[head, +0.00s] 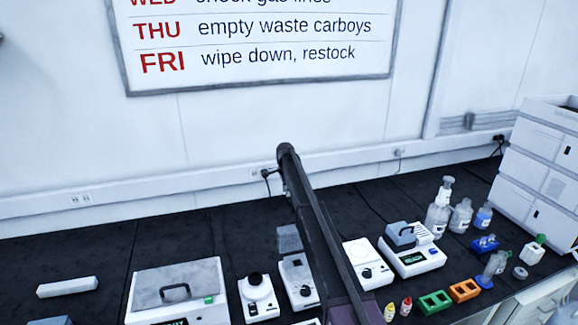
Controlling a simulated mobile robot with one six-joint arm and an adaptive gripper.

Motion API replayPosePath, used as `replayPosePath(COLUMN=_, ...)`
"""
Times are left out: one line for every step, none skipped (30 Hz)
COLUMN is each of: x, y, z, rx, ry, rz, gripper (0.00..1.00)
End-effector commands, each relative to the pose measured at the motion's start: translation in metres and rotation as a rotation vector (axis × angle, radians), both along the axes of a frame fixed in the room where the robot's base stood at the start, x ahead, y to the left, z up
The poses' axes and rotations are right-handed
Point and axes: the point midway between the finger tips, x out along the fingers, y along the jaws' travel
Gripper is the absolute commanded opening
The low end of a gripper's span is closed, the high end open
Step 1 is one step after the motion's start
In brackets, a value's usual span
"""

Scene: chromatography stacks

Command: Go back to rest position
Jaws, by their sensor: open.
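A dark link of my arm rises from the bottom middle of the head view to a rounded end in front of the wall's lower trunking. No gripper fingers show in this view, so I cannot see where my gripper is relative to the bench. The arm link hides a strip of the bench and parts of the small instruments behind it.
The black bench (200,240) runs along the wall. A lidded box instrument (178,290), a white device (258,298), a device with a readout (412,258), bottles (438,215), green (434,303) and orange (464,290) racks and stacked modules (535,180) stand on it.

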Motion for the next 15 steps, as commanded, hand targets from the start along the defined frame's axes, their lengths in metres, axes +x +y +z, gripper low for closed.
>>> replayPosePath(x=-0.008, y=-0.004, z=0.000, rx=0.001, ry=0.000, rz=0.010, gripper=0.50)
replayPosePath(x=-0.013, y=-0.007, z=0.000, rx=0.001, ry=-0.001, rz=0.018, gripper=0.50)
replayPosePath(x=-0.021, y=-0.011, z=0.000, rx=0.003, ry=-0.001, rz=0.034, gripper=0.50)
replayPosePath(x=-0.028, y=-0.015, z=0.000, rx=0.004, ry=-0.002, rz=0.047, gripper=0.50)
replayPosePath(x=-0.035, y=-0.020, z=0.000, rx=0.006, ry=-0.001, rz=0.063, gripper=0.50)
replayPosePath(x=-0.047, y=-0.026, z=0.000, rx=0.008, ry=-0.003, rz=0.086, gripper=0.50)
replayPosePath(x=-0.056, y=-0.031, z=0.000, rx=0.009, ry=-0.003, rz=0.106, gripper=0.50)
replayPosePath(x=-0.067, y=-0.036, z=0.000, rx=0.011, ry=-0.004, rz=0.129, gripper=0.50)
replayPosePath(x=-0.081, y=-0.044, z=0.000, rx=0.014, ry=-0.005, rz=0.161, gripper=0.50)
replayPosePath(x=-0.092, y=-0.049, z=0.000, rx=0.015, ry=-0.006, rz=0.186, gripper=0.50)
replayPosePath(x=-0.104, y=-0.055, z=0.000, rx=0.017, ry=-0.007, rz=0.213, gripper=0.50)
replayPosePath(x=-0.120, y=-0.064, z=0.000, rx=0.020, ry=-0.008, rz=0.247, gripper=0.50)
replayPosePath(x=-0.132, y=-0.070, z=0.000, rx=0.022, ry=-0.008, rz=0.274, gripper=0.50)
replayPosePath(x=-0.144, y=-0.075, z=0.000, rx=0.024, ry=-0.009, rz=0.302, gripper=0.50)
replayPosePath(x=-0.159, y=-0.083, z=0.000, rx=0.026, ry=-0.010, rz=0.339, gripper=0.50)
